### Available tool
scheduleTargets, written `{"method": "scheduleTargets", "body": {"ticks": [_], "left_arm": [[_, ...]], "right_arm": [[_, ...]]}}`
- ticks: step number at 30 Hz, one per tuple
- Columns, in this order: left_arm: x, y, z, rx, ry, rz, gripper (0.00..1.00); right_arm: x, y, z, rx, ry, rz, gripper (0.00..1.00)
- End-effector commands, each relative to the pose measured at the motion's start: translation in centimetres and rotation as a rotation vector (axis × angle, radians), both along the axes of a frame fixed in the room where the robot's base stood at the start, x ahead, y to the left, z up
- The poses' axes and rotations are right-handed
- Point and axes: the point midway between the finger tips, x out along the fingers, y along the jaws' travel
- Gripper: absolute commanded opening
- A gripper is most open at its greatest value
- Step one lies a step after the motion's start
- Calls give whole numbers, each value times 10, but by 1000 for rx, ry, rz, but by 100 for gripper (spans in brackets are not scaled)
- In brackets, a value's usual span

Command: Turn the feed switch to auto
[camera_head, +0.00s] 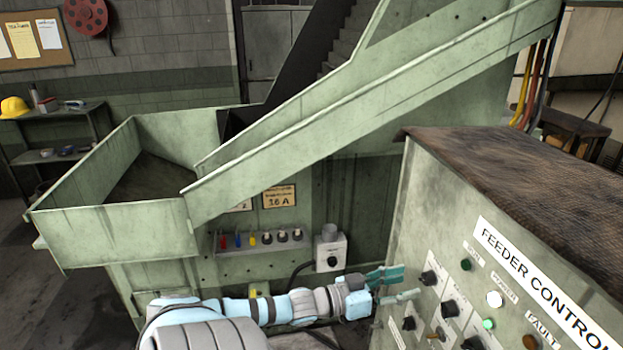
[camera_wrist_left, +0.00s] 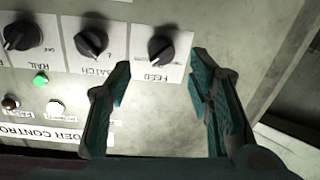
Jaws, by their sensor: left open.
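The feed switch is a black rotary knob on a white plate lettered FEED; it shows in the left wrist view (camera_wrist_left: 162,50), where the picture is upside down. In the head view it is the black knob (camera_head: 428,278) nearest my left gripper's tips. My left gripper (camera_head: 404,283) is open and empty, its teal fingers pointing at the panel. In the left wrist view, the gap between the fingertips (camera_wrist_left: 161,76) lies just below the knob, with the fingers spread to either side. I cannot read which position the knob points to. My right gripper is not in view.
The BATCH knob (camera_wrist_left: 91,42) and RAIL knob (camera_wrist_left: 22,36) sit beside the feed switch. The FEEDER CONTROL label (camera_head: 540,285) and several lamps are on the same panel. A grey box with a black knob (camera_head: 331,252) stands behind my left arm, below the green chute (camera_head: 370,110).

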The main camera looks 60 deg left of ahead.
Motion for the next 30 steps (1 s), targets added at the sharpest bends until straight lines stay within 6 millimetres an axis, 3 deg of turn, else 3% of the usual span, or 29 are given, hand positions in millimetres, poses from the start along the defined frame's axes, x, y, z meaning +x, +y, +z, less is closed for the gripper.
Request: {"method": "scheduleTargets", "body": {"ticks": [1, 9, 21, 30], "left_arm": [[-16, 4, 1, 4, 10, -1, 47], [-93, 22, -5, 6, 11, 0, 47], [-111, 68, -118, 164, 162, 149, 47], [-135, 89, -201, 246, 310, 234, 47]], "right_arm": [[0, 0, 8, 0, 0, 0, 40], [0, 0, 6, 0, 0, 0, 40], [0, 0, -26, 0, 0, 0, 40], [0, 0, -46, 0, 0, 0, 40]]}}
